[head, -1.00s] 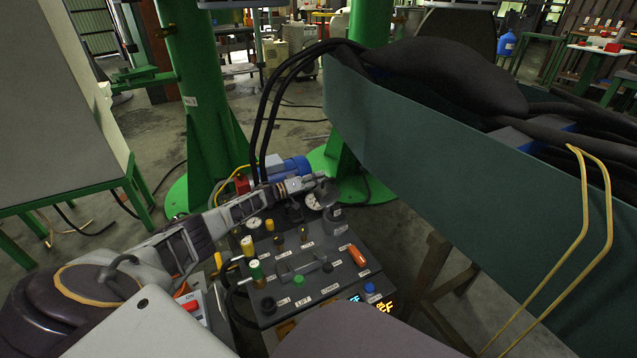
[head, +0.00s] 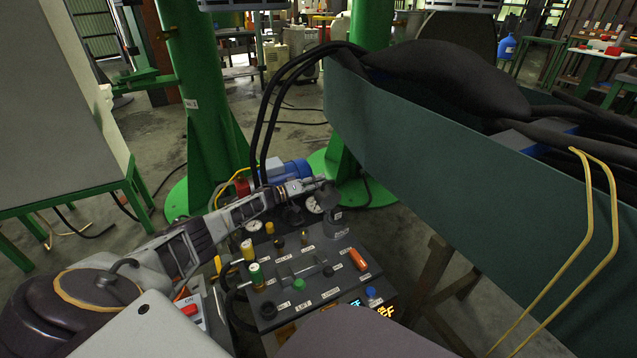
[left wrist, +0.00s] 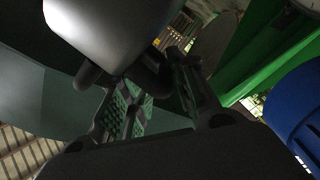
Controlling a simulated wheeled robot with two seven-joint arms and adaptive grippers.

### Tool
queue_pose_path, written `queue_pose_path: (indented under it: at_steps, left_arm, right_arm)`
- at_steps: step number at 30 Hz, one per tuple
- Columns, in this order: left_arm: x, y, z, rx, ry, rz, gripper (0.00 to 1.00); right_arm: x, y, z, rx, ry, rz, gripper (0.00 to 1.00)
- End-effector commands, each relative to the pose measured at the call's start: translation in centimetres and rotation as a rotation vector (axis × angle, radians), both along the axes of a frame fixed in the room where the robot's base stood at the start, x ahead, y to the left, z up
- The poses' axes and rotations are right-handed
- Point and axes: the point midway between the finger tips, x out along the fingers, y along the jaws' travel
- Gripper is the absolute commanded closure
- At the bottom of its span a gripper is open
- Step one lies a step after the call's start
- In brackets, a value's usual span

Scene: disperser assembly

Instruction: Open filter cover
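The control panel (head: 300,283) stands low in the middle of the head view. My left arm reaches over its far side, and my left gripper (head: 325,190) is at its back right corner. A small dark grey cylinder, perhaps the filter (head: 334,215), stands just below the gripper there; its cover is hard to make out. In the left wrist view a large smooth grey rounded body (left wrist: 110,30) with dark stubs fills the top. The fingers of my left gripper (left wrist: 155,88) are apart, close below it, with a dark stub near the gap. Contact is unclear. My right gripper is not in view.
Round gauges (head: 313,204) and several knobs crowd the panel beside my left gripper. A blue motor (head: 290,170) and black hoses (head: 265,115) are behind it. A large green trough (head: 430,150) stands close on the right, and green columns (head: 200,100) stand behind.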

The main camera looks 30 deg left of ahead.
Motion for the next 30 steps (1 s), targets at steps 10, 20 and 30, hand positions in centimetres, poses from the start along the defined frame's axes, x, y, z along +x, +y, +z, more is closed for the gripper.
queue_pose_path:
  at_steps: [10,20,30]
  left_arm:
    - [-0.2,2.0,-0.4,0.028,0.006,0.044,0.65]
    - [-2.3,2.8,-0.9,0.03,0.014,0.035,0.65]
    - [-4.8,3.5,-0.6,0.019,0.009,0.017,0.65]
  right_arm:
    - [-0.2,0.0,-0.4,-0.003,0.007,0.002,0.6]
    - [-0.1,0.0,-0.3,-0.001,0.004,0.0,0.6]
    - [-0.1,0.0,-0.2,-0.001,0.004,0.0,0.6]
